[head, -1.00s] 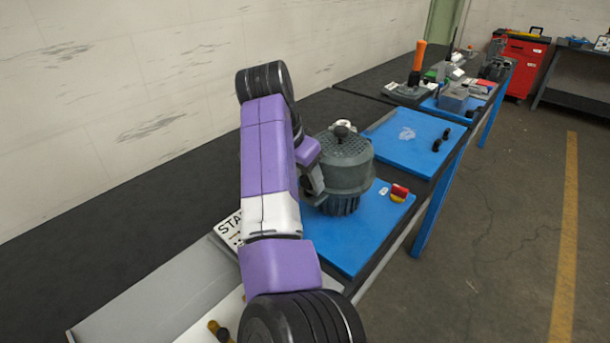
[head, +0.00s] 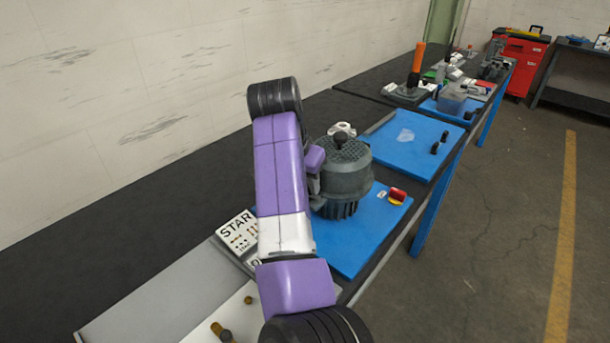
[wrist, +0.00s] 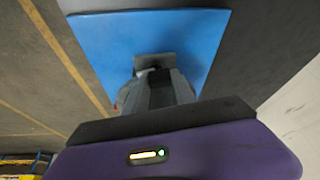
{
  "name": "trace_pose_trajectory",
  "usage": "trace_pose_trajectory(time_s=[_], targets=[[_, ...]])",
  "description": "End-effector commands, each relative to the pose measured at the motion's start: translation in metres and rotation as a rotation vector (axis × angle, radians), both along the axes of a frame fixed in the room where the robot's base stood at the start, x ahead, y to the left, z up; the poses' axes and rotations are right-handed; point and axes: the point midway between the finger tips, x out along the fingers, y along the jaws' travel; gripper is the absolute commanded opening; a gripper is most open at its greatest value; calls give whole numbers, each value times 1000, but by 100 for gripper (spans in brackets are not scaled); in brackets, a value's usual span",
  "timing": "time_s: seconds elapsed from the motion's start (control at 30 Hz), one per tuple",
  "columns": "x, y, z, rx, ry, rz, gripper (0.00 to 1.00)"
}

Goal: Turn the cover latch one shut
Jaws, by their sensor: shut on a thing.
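The dark grey domed cover (head: 345,166), with a perforated top and a black knob (head: 340,139), stands upright on a blue mat (head: 350,255). My gripper (wrist: 155,62) is at the cover's left side in the head view, mostly hidden behind my purple and white arm. In the wrist view its grey jaws point away over blue surface. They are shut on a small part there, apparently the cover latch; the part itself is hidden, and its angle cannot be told.
Another blue mat (head: 405,140) behind holds small black parts (head: 437,146). The wall is at left; open floor is at right.

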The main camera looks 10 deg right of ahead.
Motion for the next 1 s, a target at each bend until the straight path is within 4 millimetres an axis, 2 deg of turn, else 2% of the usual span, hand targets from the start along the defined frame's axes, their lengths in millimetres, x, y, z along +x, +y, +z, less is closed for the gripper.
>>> trace_pose_trajectory(time_s=[0.1,1.0], targets=[[-2,-2,6,-3,1,102,0],[-6,-6,5,0,0,955,0]])
